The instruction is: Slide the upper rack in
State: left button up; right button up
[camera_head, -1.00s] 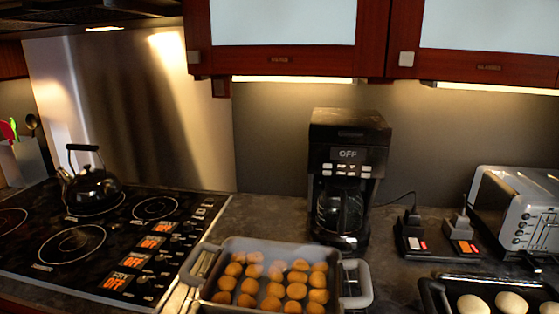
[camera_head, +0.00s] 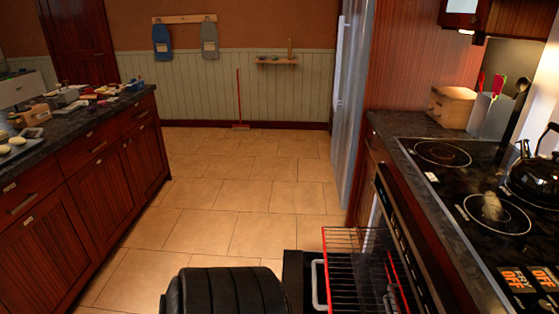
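The upper rack (camera_head: 345,236) is a wire rack with red edging, at the bottom right of the head view. It sticks out leftward from the oven front (camera_head: 408,235) below the cooktop. Its near part runs out of the bottom of the picture. A dark panel with a pale grey handle-like loop (camera_head: 318,287) lies beside and below it; I cannot tell exactly what this is. Neither of my grippers shows, and no gripper is seen touching the rack.
The cooktop (camera_head: 470,190) with a black kettle (camera_head: 537,175) is on the right. A cluttered counter (camera_head: 70,120) over wooden cabinets runs along the left. The tiled floor (camera_head: 235,190) between is clear. A tall fridge (camera_head: 352,100) stands beyond the oven.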

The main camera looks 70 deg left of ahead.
aim_at(328, 309)
jog(key=u, duration=1.85)
jog(key=j+z, duration=0.35)
jog(key=j, duration=0.25)
jog(key=j+z, duration=0.35)
jog(key=j, duration=0.3)
jog(key=j+z, duration=0.4)
jog(key=j, duration=0.2)
jog(key=k, duration=0.05)
